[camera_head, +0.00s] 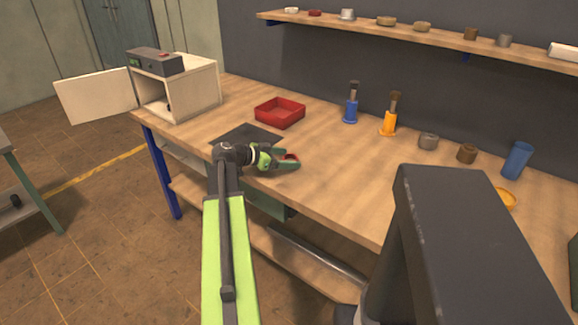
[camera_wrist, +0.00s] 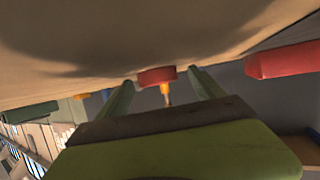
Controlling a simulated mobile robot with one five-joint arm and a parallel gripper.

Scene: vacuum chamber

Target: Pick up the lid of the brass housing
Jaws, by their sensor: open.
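My gripper (camera_head: 288,160) is open low over the near edge of the wooden bench. No brass housing or lid can be made out for certain. A small brown-brass cylinder (camera_head: 467,153) stands on the right part of the bench, beside a grey one (camera_head: 428,142).
A red tray (camera_head: 280,113) lies behind my gripper, near a dark mat (camera_head: 246,136). A box chamber (camera_head: 190,92) with its door open stands at the left end. Blue (camera_head: 350,110) and orange (camera_head: 389,123) brush holders and a blue cup (camera_head: 516,160) stand farther right.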

